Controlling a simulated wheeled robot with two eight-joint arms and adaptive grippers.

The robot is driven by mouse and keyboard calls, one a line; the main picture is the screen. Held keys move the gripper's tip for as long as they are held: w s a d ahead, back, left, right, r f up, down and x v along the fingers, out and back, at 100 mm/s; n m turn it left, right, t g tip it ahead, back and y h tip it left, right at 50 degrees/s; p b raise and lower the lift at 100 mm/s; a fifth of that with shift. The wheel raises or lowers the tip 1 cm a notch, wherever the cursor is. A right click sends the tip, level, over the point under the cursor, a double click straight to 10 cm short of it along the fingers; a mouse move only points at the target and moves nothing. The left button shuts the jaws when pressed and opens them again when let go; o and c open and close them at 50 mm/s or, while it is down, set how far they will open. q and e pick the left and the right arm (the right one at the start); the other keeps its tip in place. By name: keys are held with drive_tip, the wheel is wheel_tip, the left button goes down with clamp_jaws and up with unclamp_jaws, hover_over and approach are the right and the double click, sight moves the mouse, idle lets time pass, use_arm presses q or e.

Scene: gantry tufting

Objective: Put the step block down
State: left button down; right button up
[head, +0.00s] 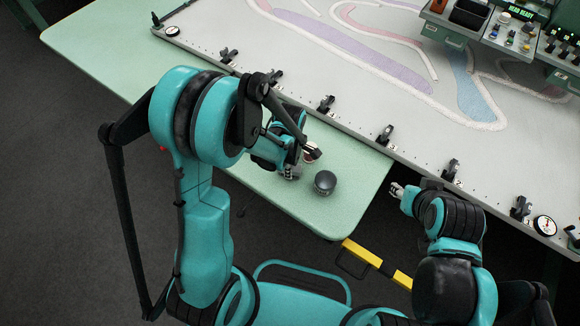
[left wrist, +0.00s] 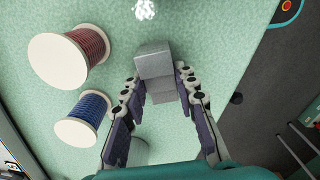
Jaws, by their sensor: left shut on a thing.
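The step block (left wrist: 155,68) is a grey stepped piece in the left wrist view, between the two fingers of my left gripper (left wrist: 157,78). The fingers are closed on its sides. It is over the pale green table top (left wrist: 235,25); I cannot tell whether it touches the surface. In the head view my left gripper (head: 297,168) is low over the front part of the green table, and my arm hides most of what it holds. My right gripper (head: 398,190) is off the table's right end, beside the large frame; its finger opening is too small to judge.
A red spool (left wrist: 70,58) and a blue spool (left wrist: 83,118) stand left of the block. A dark round knob-like object (head: 325,182) is on the table near its front edge. The clamped tufting frame (head: 350,115) lies behind. A yellow bar (head: 376,262) is in front.

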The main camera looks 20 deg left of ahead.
use_arm(q)
drive_tip(key=c, duration=1.2)
unclamp_jaws()
drive_tip(key=shift+r+p, duration=0.25)
drive_tip(key=shift+p, duration=0.1)
wheel_tip(320, 180, up, 12)
drive_tip(key=f+p, duration=0.1)
drive_tip(key=p, duration=0.3)
drive_tip(key=s+a+r+m+t, duration=0.1)
drive_tip(key=s+r+m+t, duration=0.1)
drive_tip(key=m, duration=0.4)
drive_tip(key=s+a+r+m+t, duration=0.2)
drive_tip(key=s+r+m, duration=0.2)
drive_tip(key=r+m, duration=0.2)
drive_tip(key=s+a+r+m+t, duration=0.1)
drive_tip(key=s+r+m+t, duration=0.2)
drive_tip(key=s+r+m, duration=0.1)
drive_tip(key=shift+s+a+r+m, duration=0.15)
drive_tip(key=shift+r+m, duration=0.1)
drive_tip(key=shift+m, duration=0.4)
drive_tip(key=shift+w+a+r+m, duration=0.1)
drive_tip(key=shift+a+r+m, duration=0.1)
drive_tip(key=shift+m, duration=0.45)
